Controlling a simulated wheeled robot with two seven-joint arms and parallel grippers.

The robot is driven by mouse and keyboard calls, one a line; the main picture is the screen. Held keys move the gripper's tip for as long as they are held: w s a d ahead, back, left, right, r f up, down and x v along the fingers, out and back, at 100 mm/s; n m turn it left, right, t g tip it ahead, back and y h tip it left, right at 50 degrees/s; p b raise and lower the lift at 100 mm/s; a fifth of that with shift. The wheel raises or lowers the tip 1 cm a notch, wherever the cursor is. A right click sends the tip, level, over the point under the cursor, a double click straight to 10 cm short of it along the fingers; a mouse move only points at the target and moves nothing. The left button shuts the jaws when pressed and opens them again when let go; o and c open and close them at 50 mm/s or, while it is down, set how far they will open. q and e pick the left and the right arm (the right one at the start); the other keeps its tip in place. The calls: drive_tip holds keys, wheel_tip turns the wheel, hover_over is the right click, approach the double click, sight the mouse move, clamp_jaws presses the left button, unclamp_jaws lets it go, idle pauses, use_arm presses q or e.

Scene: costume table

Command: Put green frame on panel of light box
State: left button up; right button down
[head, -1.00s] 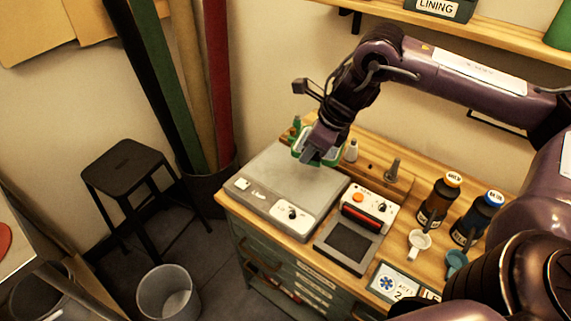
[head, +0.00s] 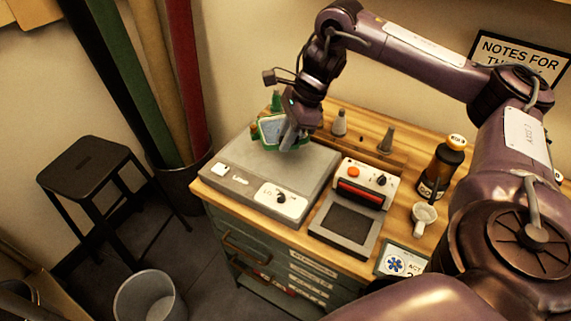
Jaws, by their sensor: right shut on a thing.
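The green frame (head: 270,131) is tilted up and held above the back part of the light box. My right gripper (head: 287,136) is shut on it at its right side and hides part of it. The light box (head: 240,173) is a flat grey box with a pale panel on top and a knob and switches along its front. It lies at the left end of the wooden worktop. I cannot tell whether the frame's lower edge touches the panel. My left gripper is not in view.
A device with a red bar and dark pad (head: 350,222) stands right of the light box. Cone-shaped pieces (head: 339,124) stand on a wooden rack behind. A stool (head: 85,165) and bin (head: 150,298) are left.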

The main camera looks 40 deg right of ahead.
drive_tip(key=shift+f, duration=1.35)
wheel_tip(320, 180, down, 4)
drive_tip(key=shift+f, duration=0.1)
drive_tip(key=c, duration=1.3)
unclamp_jaws()
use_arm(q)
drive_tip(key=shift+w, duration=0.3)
